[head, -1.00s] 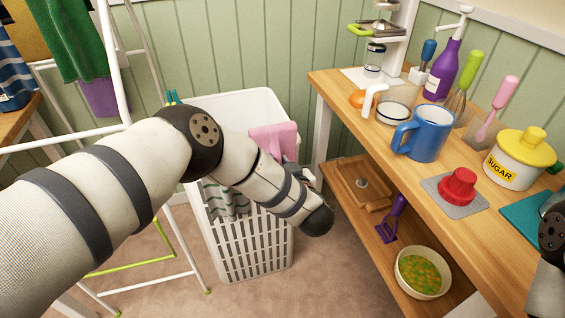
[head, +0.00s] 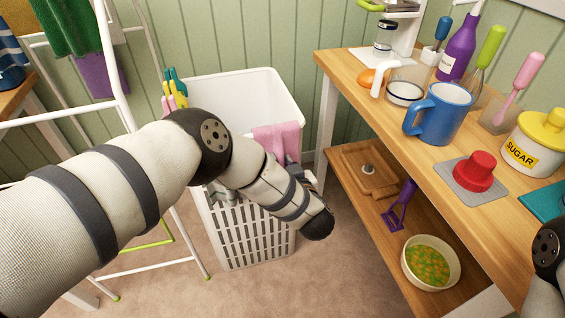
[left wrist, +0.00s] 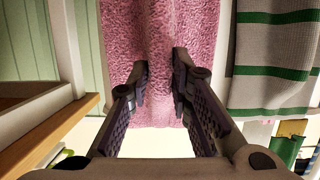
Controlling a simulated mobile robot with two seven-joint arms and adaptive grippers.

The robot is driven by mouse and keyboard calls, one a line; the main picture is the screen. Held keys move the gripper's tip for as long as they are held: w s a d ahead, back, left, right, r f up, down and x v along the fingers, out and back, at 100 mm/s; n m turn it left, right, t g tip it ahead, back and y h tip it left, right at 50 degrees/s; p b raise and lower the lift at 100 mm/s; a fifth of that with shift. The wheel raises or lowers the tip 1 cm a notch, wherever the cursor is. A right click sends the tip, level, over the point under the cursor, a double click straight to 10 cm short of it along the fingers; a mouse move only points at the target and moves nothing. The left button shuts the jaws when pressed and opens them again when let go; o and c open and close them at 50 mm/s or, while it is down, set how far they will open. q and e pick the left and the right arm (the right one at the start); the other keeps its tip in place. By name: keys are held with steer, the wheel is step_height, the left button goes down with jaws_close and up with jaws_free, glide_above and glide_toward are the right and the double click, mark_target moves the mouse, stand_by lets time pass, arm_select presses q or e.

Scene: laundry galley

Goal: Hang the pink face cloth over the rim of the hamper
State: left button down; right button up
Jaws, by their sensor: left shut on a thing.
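The pink face cloth (head: 278,135) is at the front right of the white hamper (head: 250,238), near its rim. My arm hides its lower part, so I cannot tell whether it lies over the rim or is held above it. It fills the middle of the left wrist view (left wrist: 150,30). My left gripper (left wrist: 160,72) is shut on the cloth, with a finger on each side of it. In the head view my own forearm mostly covers this gripper. My right gripper is out of view; only part of that arm shows at the right edge.
A green-striped cloth (left wrist: 272,65) hangs beside the pink one. A white drying rack (head: 115,70) with clothes stands left of the hamper. A wooden bench (head: 400,130) to the right carries a blue mug (head: 440,114) and a sugar pot (head: 532,150); its lower shelf holds a bowl (head: 432,262).

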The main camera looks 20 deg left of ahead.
arm_select(q)
steer(key=shift+f, duration=0.45)
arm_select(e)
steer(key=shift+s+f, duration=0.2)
arm_select(q)
steer(key=c, duration=1.4)
jaws_free()
steer(key=shift+o, duration=0.2)
steer(key=shift+s+r, duration=0.1)
steer(key=p+v, duration=0.2)
steer(key=v, duration=0.5)
steer(key=shift+s+d+p, duration=0.3)
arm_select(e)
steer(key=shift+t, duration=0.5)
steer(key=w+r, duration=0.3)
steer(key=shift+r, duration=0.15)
